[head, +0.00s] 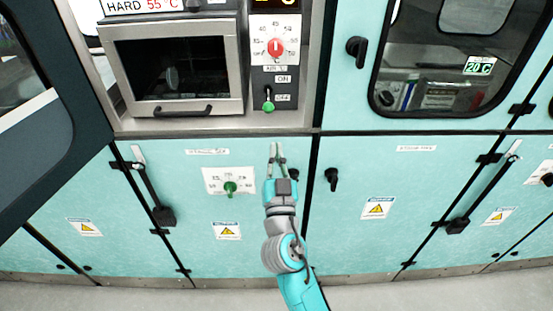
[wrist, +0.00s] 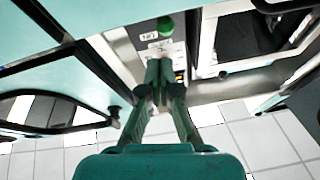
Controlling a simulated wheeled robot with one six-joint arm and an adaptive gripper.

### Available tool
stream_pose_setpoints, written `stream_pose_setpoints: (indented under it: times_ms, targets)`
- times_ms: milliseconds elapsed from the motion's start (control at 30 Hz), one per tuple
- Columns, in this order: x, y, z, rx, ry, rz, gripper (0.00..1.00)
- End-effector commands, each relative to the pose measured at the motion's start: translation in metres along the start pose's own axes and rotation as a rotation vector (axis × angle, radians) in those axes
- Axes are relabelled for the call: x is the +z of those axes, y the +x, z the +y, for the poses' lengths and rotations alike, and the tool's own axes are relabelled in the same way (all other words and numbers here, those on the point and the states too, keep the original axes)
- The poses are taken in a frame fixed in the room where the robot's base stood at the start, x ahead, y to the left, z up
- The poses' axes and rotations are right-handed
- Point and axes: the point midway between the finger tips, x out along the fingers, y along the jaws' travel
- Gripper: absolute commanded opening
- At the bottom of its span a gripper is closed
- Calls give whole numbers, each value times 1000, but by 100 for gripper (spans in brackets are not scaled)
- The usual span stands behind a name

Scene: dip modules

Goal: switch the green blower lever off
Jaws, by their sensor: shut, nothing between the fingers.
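The green lever (head: 268,105) sits on the narrow control panel right of the small oven-like window, beside the ON and OFF labels. Its green ball end hangs down, level with or just below the OFF label. In the wrist view the green ball (wrist: 165,24) shows at the top, beyond my fingertips. My gripper (head: 276,148) is shut and empty, below the lever in the head view, in front of the turquoise cabinet. Its fingers (wrist: 158,68) meet in the wrist view, apart from the ball as far as I can tell.
A red dial (head: 275,47) sits above the lever. A green knob (head: 230,187) on a white plate is left of my gripper, and a black handle (head: 332,179) is to its right. The oven-like door has a black handle (head: 183,111). Floor shows in front.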

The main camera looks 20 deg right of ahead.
Motion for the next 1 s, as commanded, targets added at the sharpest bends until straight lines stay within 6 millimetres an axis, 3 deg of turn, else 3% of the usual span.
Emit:
stream_pose_setpoints:
  times_ms: [200, 767, 867, 1000]
  targets:
    - [8, -11, 1, -1, 0, 0, 0]
    - [10, -14, 2, -2, -2, -5, 0]
    - [20, -27, 7, -14, -14, -33, 0]
    - [48, -66, 19, -53, -47, -115, 0]
